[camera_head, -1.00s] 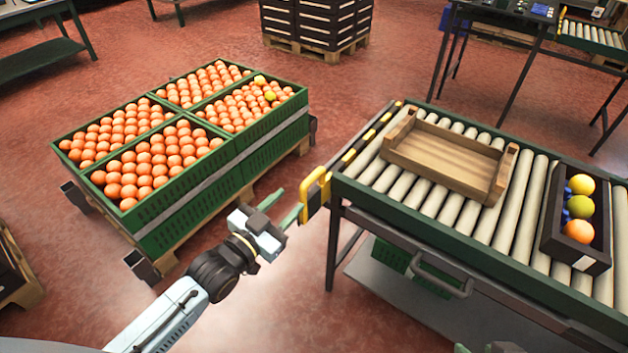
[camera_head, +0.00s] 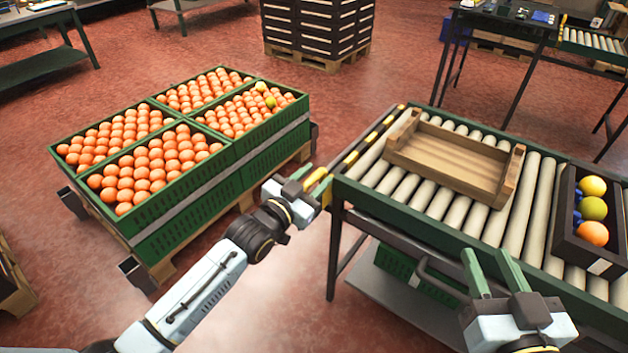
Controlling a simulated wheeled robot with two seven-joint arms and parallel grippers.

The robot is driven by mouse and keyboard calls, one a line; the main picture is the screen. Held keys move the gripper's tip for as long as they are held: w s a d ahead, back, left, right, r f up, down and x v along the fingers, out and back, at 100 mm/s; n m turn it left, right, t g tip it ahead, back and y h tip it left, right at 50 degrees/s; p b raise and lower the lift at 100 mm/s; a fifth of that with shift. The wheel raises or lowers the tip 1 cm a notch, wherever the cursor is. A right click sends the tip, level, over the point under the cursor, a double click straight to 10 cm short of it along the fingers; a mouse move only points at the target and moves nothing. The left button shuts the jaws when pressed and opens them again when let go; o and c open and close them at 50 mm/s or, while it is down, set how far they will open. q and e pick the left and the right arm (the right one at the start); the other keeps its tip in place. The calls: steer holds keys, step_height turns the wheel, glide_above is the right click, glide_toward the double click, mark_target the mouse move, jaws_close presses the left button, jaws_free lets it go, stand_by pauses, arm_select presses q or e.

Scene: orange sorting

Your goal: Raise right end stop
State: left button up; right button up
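A black-and-yellow striped end stop bar (camera_head: 366,146) runs along the left end of the roller conveyor (camera_head: 437,190). Its yellow handle (camera_head: 317,179) is at the near left corner, partly hidden by my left gripper (camera_head: 312,190). My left gripper is at the handle; its fingers are mostly hidden, so I cannot tell whether they are closed on it. My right gripper (camera_head: 494,270) is in front of the conveyor's near side, open and empty, with its two green fingers apart. The conveyor's right end is outside the view, and no end stop shows there.
A wooden crate (camera_head: 446,172), empty, sits on the rollers. A black crate (camera_head: 585,250) with several fruits stands at the right. Green bins (camera_head: 190,200) full of oranges are on a pallet at the left.

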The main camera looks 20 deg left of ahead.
arm_select(q)
steer(key=shift+w, duration=0.15)
arm_select(e)
steer(key=shift+r, duration=0.25)
arm_select(q)
jaws_close()
